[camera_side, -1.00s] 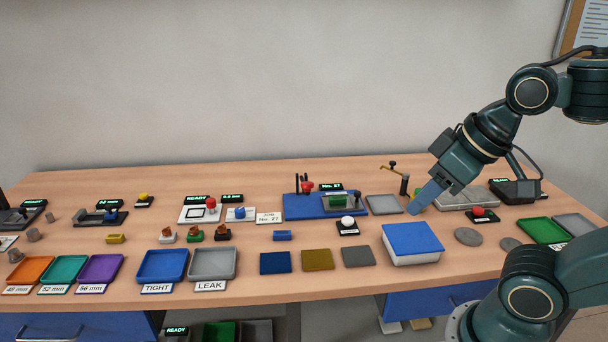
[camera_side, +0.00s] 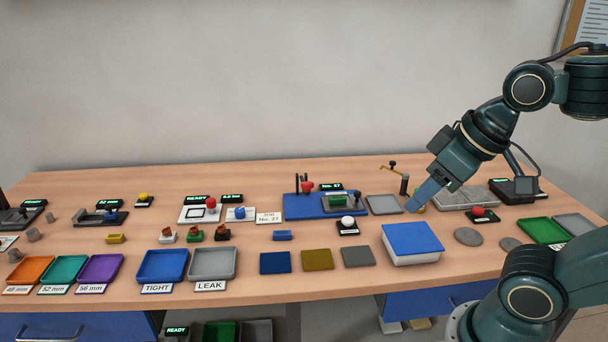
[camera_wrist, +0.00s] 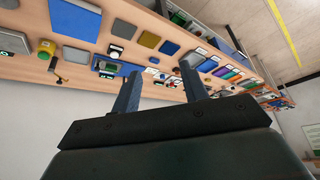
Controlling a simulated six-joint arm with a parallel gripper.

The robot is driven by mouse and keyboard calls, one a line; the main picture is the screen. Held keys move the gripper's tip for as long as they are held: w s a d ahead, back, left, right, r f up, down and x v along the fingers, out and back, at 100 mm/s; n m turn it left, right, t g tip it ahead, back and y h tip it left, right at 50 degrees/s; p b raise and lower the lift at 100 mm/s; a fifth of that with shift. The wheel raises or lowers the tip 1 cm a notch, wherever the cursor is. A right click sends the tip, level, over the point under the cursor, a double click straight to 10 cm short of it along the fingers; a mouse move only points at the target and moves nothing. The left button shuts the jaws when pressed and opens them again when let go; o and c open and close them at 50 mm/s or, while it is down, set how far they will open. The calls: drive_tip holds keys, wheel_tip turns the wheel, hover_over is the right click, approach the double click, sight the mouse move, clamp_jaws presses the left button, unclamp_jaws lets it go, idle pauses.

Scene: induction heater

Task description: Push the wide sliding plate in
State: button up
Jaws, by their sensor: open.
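A blue base (camera_side: 296,209) at the table's middle carries a grey plate (camera_side: 328,209) with a green block (camera_side: 337,202) and an upright black knob at its right end. The same blue base shows in the wrist view (camera_wrist: 128,69), left of my fingers. No label names the wide sliding plate, but this grey one looks like a slide. My gripper (camera_side: 412,208) is above the table, right of the blue base and apart from it. In the wrist view the two fingers of my gripper (camera_wrist: 161,72) are spread, with nothing between them.
A flat grey tray (camera_side: 383,204) lies between the blue base and my gripper. A white ball button (camera_side: 347,221) and a thick blue-topped block (camera_side: 412,241) are in front. A red button (camera_side: 479,212) is at right.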

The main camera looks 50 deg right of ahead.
drive_tip(key=w+d+r+g, duration=0.1)
drive_tip(key=w+d+r, duration=0.1)
drive_tip(key=w, duration=0.3)
drive_tip(key=w+d+r+g, duration=0.1)
drive_tip(key=w+d+r, duration=0.15)
drive_tip(key=w, duration=0.35)
drive_tip(key=g, duration=0.4)
hover_over(357, 192)
wheel_tip(357, 192, down, 18)
drive_tip(key=shift+s+f, duration=0.1)
drive_tip(key=shift+f, duration=0.1)
wheel_tip(357, 192, down, 14)
drive_tip(key=shift+r, duration=0.1)
clamp_jaws()
